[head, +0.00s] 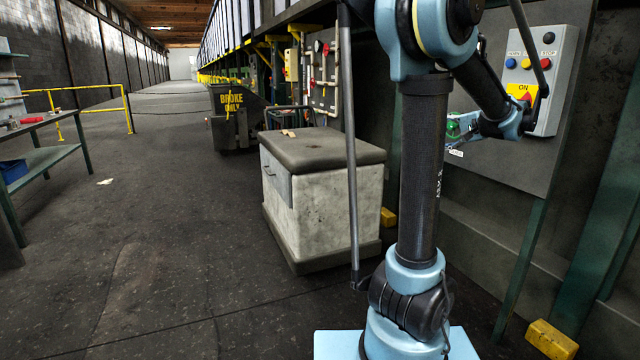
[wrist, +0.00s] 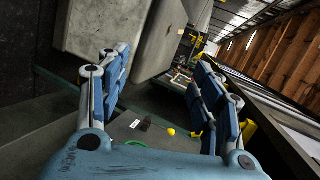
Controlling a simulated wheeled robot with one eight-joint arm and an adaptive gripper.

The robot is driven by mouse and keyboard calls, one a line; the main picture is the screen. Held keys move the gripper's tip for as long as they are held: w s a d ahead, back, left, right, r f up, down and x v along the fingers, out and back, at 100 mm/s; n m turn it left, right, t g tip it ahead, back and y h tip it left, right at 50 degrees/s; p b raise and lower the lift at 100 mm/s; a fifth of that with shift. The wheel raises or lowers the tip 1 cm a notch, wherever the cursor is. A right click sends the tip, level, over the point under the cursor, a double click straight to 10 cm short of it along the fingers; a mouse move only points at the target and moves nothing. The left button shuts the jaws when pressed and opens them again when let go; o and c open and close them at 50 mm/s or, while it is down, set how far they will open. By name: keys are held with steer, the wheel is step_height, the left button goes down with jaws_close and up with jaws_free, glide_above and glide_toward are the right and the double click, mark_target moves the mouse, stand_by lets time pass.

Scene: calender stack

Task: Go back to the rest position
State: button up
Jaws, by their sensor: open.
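My gripper shows in the wrist view (wrist: 162,88), with its two blue fingers spread well apart and nothing between them. In the head view my gripper (head: 462,130) is partly hidden behind my dark upright arm link, in front of the grey panel (head: 500,165). A green round part (head: 453,129) shows close to it; I cannot tell whether they touch. In the wrist view, part of a green ring (wrist: 150,146) and a yellow knob (wrist: 170,132) lie on a grey surface below the fingers.
A grey control box (head: 541,75) with several buttons and a yellow ON plate is on the panel, close to my arm. A cart with a dark top (head: 320,150) stands left of my arm. Yellow blocks (head: 551,338) lie low at the right. The floor (head: 160,240) at left is open.

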steer(key=s+a+f+n+g+h, duration=0.1)
steer(key=s+a+f+g, duration=0.1)
steer(key=s+a+f, duration=0.3)
steer(key=s+a+f+n+g, duration=0.2)
steer(key=s+a+f, duration=0.1)
steer(key=a, duration=0.5)
steer(key=s+a+f+n+g+h, duration=0.1)
steer(key=s+a+f+g, duration=0.1)
steer(key=s+a+f, duration=0.3)
steer(key=s+a+f+n+g+h, duration=0.3)
steer(key=s+f+n+h, duration=0.3)
steer(key=s+f, duration=0.9)
steer(key=shift+s+a+n, duration=0.15)
steer(key=shift+s+n, duration=0.15)
steer(key=shift+s, duration=0.9)
steer(key=shift+w+f, duration=0.25)
steer(key=shift+w, duration=0.15)
steer(key=shift+c, duration=0.6)
